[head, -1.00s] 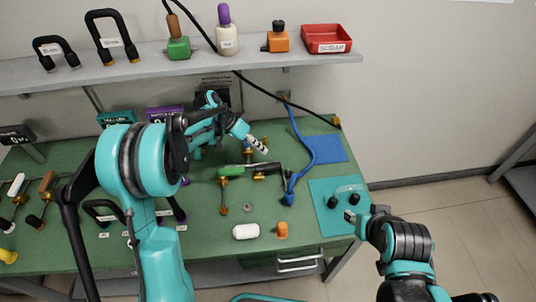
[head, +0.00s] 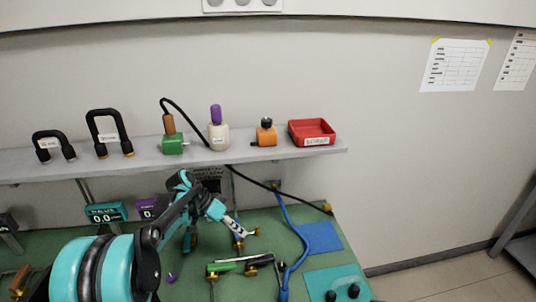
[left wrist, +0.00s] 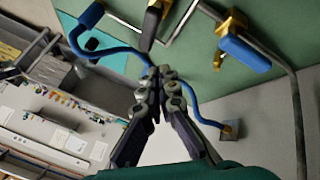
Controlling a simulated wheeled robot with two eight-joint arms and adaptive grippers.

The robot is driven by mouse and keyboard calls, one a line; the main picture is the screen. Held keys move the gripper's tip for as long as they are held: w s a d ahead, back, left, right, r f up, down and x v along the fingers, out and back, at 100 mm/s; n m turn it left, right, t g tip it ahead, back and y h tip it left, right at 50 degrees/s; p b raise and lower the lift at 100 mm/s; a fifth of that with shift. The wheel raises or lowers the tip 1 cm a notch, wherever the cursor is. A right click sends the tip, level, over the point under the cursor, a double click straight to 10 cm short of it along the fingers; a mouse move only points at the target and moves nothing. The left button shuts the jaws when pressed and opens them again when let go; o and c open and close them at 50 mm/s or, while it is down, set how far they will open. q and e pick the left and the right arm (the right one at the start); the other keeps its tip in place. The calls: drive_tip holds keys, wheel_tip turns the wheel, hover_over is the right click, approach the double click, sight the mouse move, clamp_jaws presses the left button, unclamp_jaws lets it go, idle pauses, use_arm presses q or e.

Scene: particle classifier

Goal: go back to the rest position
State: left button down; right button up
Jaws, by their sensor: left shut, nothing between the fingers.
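My left gripper (head: 240,228) is over the rear part of the green bench (head: 200,285), in front of the wall and below the shelf. It is shut and empty. The left wrist view shows its two fingers (left wrist: 158,74) meeting at the tips, with nothing between them. A brass fitting (head: 253,232) is close to the fingertips in the head view; I cannot tell whether they touch. My right gripper is not in view.
The shelf (head: 60,168) carries black handles, green, white and orange units and a red scrap tray (head: 312,132).

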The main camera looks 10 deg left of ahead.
use_arm(q)
drive_tip(key=s+d+r+n+t+y, duration=0.15)
drive_tip(key=s+r+n+y, duration=0.3)
drive_tip(key=s, duration=0.85)
drive_tip(key=s+a+f+n+t+y, duration=0.1)
drive_tip(key=s+a+n+t+y, duration=0.1)
drive_tip(key=s, duration=1)
drive_tip(key=shift+a+f+t+y, duration=0.35)
drive_tip(key=shift+a+t, duration=0.25)
drive_tip(key=shift+t, duration=0.65)
drive_tip(key=shift+n, duration=0.25)
